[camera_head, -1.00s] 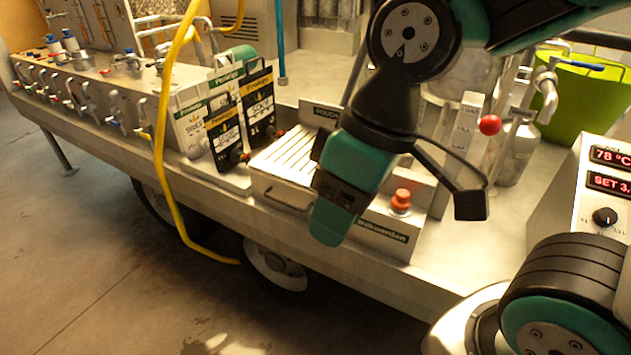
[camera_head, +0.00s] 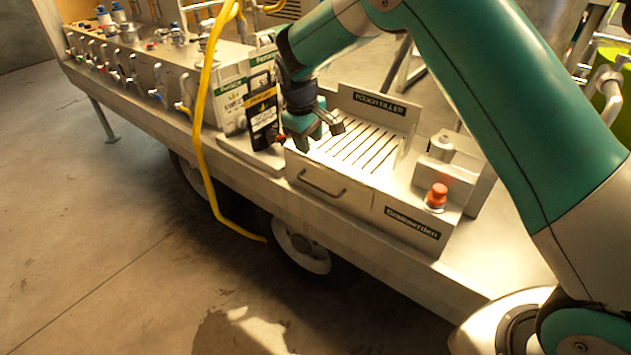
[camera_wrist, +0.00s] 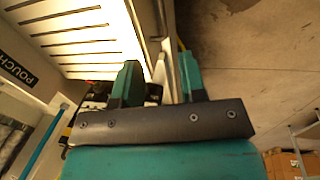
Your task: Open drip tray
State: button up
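The drip tray is a pale drawer (camera_head: 330,195) in the front of the pouch filler, with a bar handle (camera_head: 322,187) across its face; it looks closed. A slatted top (camera_head: 360,148) lies above it. The slatted top (camera_wrist: 75,30) fills the upper left there. I cannot tell whether the gripper touches anything.
Labelled pouch boxes (camera_head: 233,100) stand just left of my gripper. A red button (camera_head: 437,195) is to the right of the drawer. A yellow hose (camera_head: 203,110) hangs over the trailer edge. Open floor (camera_head: 110,240) lies in front.

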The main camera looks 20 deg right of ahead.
aim_at(316, 185)
jog(key=f, duration=0.5)
jog(key=w+d+f+p, duration=0.1)
jog(key=f, duration=0.4)
jog(key=d+f+p, duration=0.1)
jog(key=f, duration=0.4)
jog(key=shift+w+d+f, duration=0.15)
jog(key=shift+w+f, duration=0.05)
jog(key=shift+w, duration=0.15)
jog(key=shift+c, duration=0.2)
grip_shut()
